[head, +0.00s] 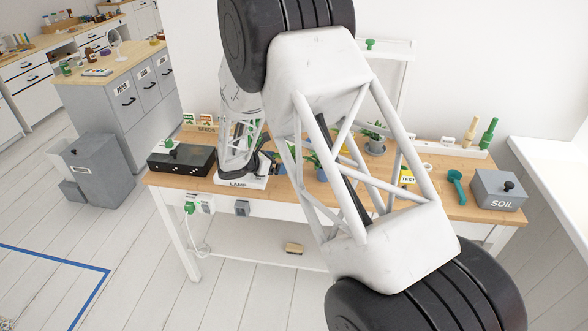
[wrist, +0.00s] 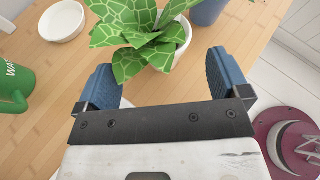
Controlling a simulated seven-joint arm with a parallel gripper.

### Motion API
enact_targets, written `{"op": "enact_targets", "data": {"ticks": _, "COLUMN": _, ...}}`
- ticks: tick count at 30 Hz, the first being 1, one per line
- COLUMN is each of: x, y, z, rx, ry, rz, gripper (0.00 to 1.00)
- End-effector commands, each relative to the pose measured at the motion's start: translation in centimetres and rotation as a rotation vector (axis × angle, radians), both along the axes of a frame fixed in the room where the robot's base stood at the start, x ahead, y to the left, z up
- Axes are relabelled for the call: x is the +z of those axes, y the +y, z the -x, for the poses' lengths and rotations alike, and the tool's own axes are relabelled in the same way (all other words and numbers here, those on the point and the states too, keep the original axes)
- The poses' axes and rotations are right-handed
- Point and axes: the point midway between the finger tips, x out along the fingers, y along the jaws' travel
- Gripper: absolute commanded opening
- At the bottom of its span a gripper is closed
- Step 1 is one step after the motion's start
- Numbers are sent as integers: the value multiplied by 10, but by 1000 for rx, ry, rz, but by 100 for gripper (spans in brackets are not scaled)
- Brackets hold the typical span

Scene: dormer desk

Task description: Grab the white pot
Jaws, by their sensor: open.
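The white pot (wrist: 184,36) stands on the wooden desk in the wrist view, holding a plant with broad, pale-veined green leaves (wrist: 135,38). The leaves hide most of the pot; its white wall shows on the right. My gripper (wrist: 160,62) is open, its two blue fingers apart, with the plant and pot just beyond and between the fingertips. No contact shows. In the head view my arm blocks much of the desk, and I cannot pick out the white pot for certain.
A blue pot (wrist: 208,10) stands close behind the white pot. A white dish (wrist: 62,21) and a green watering can (wrist: 14,82) are to the left. In the head view, a soil box (head: 498,190) and a green scoop (head: 456,187) are on the right, a black box (head: 181,160) left.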

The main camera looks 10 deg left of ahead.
Motion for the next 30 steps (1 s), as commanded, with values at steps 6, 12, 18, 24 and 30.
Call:
{"op": "enact_targets", "data": {"ticks": 6, "x": -3, "y": -6, "z": -5, "rx": -1, "ry": 0, "rz": 0, "gripper": 94}}
{"op": "enact_targets", "data": {"ticks": 12, "x": -3, "y": -6, "z": -5, "rx": -1, "ry": 0, "rz": 0, "gripper": 94}}
{"op": "enact_targets", "data": {"ticks": 18, "x": -6, "y": -12, "z": -10, "rx": -1, "ry": 0, "rz": 0, "gripper": 94}}
{"op": "enact_targets", "data": {"ticks": 24, "x": -14, "y": -28, "z": -22, "rx": -2, "ry": 0, "rz": -1, "gripper": 94}}
{"op": "enact_targets", "data": {"ticks": 30, "x": -21, "y": -40, "z": -33, "rx": -1, "ry": 1, "rz": 1, "gripper": 94}}
